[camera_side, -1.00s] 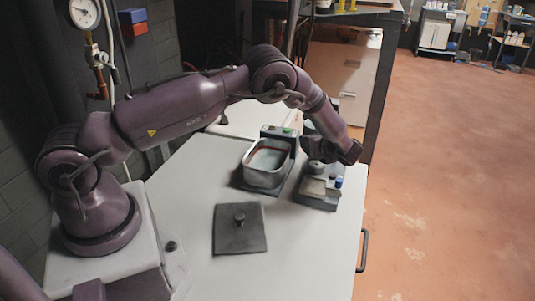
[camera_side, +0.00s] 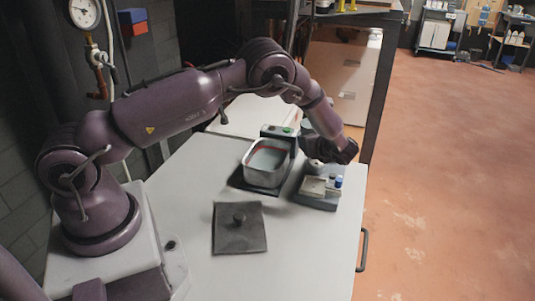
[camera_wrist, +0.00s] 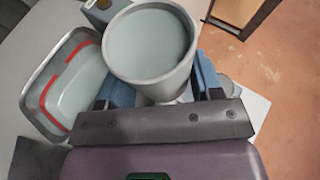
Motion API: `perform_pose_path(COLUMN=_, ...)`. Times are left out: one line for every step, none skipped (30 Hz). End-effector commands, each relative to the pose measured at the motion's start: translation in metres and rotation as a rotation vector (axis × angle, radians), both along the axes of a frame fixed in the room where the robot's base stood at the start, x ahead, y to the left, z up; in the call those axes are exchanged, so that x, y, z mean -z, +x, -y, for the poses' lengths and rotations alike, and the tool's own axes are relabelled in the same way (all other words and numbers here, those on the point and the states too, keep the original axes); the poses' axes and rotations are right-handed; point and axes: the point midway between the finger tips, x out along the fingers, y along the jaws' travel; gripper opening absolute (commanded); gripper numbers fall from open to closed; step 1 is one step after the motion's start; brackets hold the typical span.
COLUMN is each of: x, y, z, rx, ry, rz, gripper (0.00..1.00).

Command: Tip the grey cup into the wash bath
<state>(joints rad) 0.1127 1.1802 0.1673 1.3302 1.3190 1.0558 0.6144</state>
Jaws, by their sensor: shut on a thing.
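The grey cup (camera_wrist: 152,42) is large in the wrist view, between the blue finger pads. My gripper (camera_wrist: 163,82) is shut on it. The cup's mouth faces the wrist camera and shows a smooth grey-green surface inside; I cannot tell whether this is liquid. The wash bath (camera_side: 249,176) is a metal rectangular tub with a red line inside and pale contents. It also shows left of the cup in the wrist view (camera_wrist: 36,101). In the side view my gripper (camera_side: 333,152) is right of the bath, over a small device; the cup is largely hidden there.
The small device (camera_side: 318,200) with a blue knob stands right of the bath. A dark box with a green button (camera_side: 286,131) stands behind the bath. A dark square plate with a knob (camera_side: 240,240) lies in front. The table's front right (camera_side: 310,255) is clear.

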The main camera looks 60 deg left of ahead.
Motion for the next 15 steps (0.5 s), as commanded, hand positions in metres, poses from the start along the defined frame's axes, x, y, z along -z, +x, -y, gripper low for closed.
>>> perform_pose_path(x=-0.0010, y=-0.0001, z=-0.0005, rx=0.001, ry=0.001, rz=0.004, gripper=0.30)
perform_pose_path(x=-0.0009, y=-0.0003, z=-0.0006, rx=0.001, ry=0.000, rz=0.006, gripper=0.30)
perform_pose_path(x=-0.0010, y=-0.0005, z=-0.0006, rx=0.000, ry=0.000, rz=0.009, gripper=0.30)
perform_pose_path(x=-0.0011, y=-0.0006, z=-0.0006, rx=0.001, ry=0.000, rz=0.011, gripper=0.30)
perform_pose_path(x=-0.0011, y=-0.0007, z=-0.0006, rx=0.001, ry=-0.001, rz=0.013, gripper=0.30)
perform_pose_path(x=-0.0012, y=-0.0009, z=-0.0006, rx=0.001, ry=-0.002, rz=0.016, gripper=0.30)
perform_pose_path(x=-0.0013, y=-0.0009, z=-0.0006, rx=0.000, ry=-0.003, rz=0.020, gripper=0.30)
perform_pose_path(x=-0.0014, y=-0.0010, z=-0.0005, rx=0.001, ry=-0.003, rz=0.021, gripper=0.30)
perform_pose_path(x=-0.0015, y=-0.0011, z=-0.0003, rx=0.002, ry=-0.004, rz=0.024, gripper=0.30)
perform_pose_path(x=-0.0015, y=-0.0012, z=0.0000, rx=0.002, ry=-0.004, rz=0.026, gripper=0.30)
perform_pose_path(x=-0.0015, y=-0.0013, z=0.0001, rx=0.002, ry=-0.005, rz=0.029, gripper=0.30)
perform_pose_path(x=-0.0015, y=-0.0015, z=0.0002, rx=0.002, ry=-0.006, rz=0.032, gripper=0.30)
perform_pose_path(x=-0.0015, y=-0.0016, z=0.0002, rx=0.002, ry=-0.006, rz=0.034, gripper=0.30)
perform_pose_path(x=-0.0016, y=-0.0017, z=0.0001, rx=0.002, ry=-0.007, rz=0.037, gripper=0.30)
perform_pose_path(x=-0.0016, y=-0.0020, z=0.0001, rx=0.002, ry=-0.008, rz=0.039, gripper=0.30)
